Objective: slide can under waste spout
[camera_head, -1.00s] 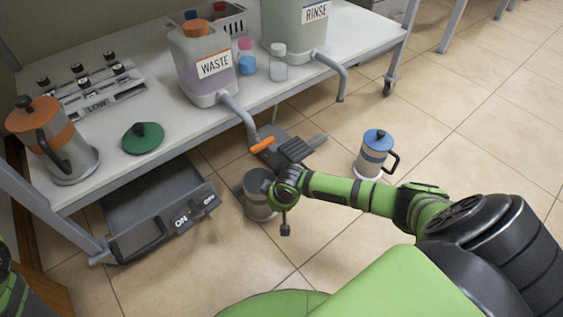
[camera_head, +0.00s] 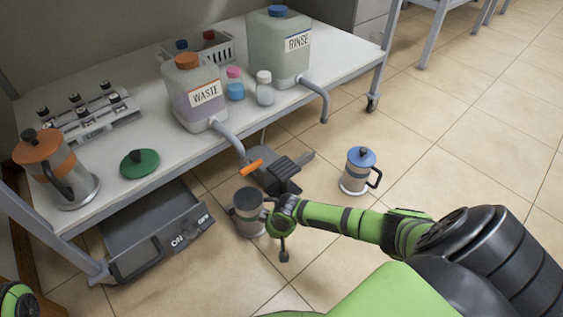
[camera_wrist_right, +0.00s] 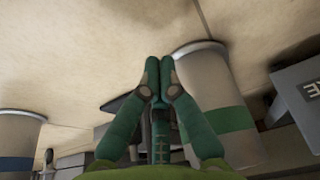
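An open grey can (camera_head: 248,213) stands upright on the floor in front of the table; its green band shows in the right wrist view (camera_wrist_right: 228,119). The waste spout (camera_head: 229,137) slopes down from the WASTE tank (camera_head: 197,99) over the table edge, ending above and behind the can in the head view. My right gripper (camera_wrist_right: 159,66) is just right of the can in the head view, its fingertips together beside the can wall. I cannot tell whether it touches the can. The can's handle is not clearly visible. My left gripper is out of view; only some green arm shows bottom left.
A grey floor unit (camera_head: 280,175) with an orange lever (camera_head: 251,168) stands behind the can. A blue-lidded can (camera_head: 358,171) is at right on open floor. A grey ON/OFF unit (camera_head: 155,228) sits under the table. On the table (camera_head: 130,112) are an orange-lidded can and green lid (camera_head: 140,164).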

